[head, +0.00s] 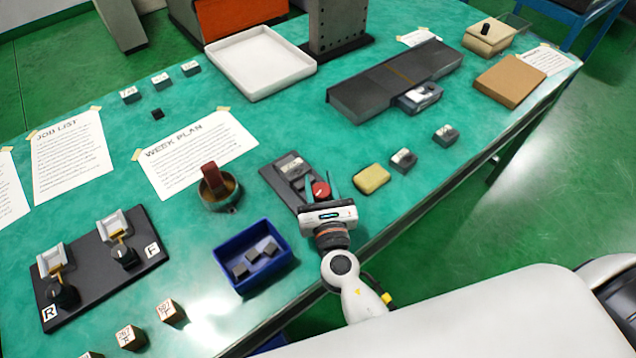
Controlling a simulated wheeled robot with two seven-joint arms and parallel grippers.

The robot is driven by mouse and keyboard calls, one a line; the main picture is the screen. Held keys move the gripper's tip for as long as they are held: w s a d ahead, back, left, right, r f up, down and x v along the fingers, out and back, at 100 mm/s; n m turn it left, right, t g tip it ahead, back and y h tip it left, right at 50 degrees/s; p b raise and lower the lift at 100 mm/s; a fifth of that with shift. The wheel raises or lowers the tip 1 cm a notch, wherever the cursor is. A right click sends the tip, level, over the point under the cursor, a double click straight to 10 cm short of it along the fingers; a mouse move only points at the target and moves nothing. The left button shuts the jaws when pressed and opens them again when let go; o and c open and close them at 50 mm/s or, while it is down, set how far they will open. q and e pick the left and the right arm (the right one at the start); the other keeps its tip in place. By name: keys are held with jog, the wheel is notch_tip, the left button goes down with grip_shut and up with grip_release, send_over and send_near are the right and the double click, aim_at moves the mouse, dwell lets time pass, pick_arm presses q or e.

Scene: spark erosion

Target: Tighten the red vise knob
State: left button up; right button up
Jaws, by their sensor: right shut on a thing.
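The grey vise (289,176) stands on the green table near its front edge, in the middle of the head view. Its red knob (321,189) is on the vise's near right side. My right gripper (319,186) reaches in from the front with one teal finger on each side of the red knob and is shut on it. The gripper's white body covers the near end of the vise. My left gripper is not in view.
A blue bin (240,270) with several dark blocks lies left of my arm. A round pot (220,193) stands behind it. A yellow sponge-like block (372,179) lies right of the vise. A black two-station fixture (93,290) is at left, a white tray (260,85) at the back.

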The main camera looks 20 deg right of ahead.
jog(key=shift+d+m+h, duration=0.1)
jog(key=shift+m+h, duration=0.4)
jog(key=shift+h, duration=0.2)
jog(key=o, duration=1)
jog(key=shift+s, duration=0.1)
jog(key=shift+s+f, duration=0.1)
jog(key=shift+s, duration=0.25)
jog(key=b+v, duration=0.1)
jog(key=v, duration=0.2)
jog(key=b+v, duration=0.1)
jog(key=v, duration=0.3)
jog(key=b+v, duration=0.1)
jog(key=v, duration=0.2)
jog(key=shift+s+a, duration=0.1)
jog(key=shift+a, duration=0.2)
jog(key=shift+s+a+r, duration=0.1)
jog(key=shift+s+r, duration=0.1)
jog(key=shift+s, duration=0.2)
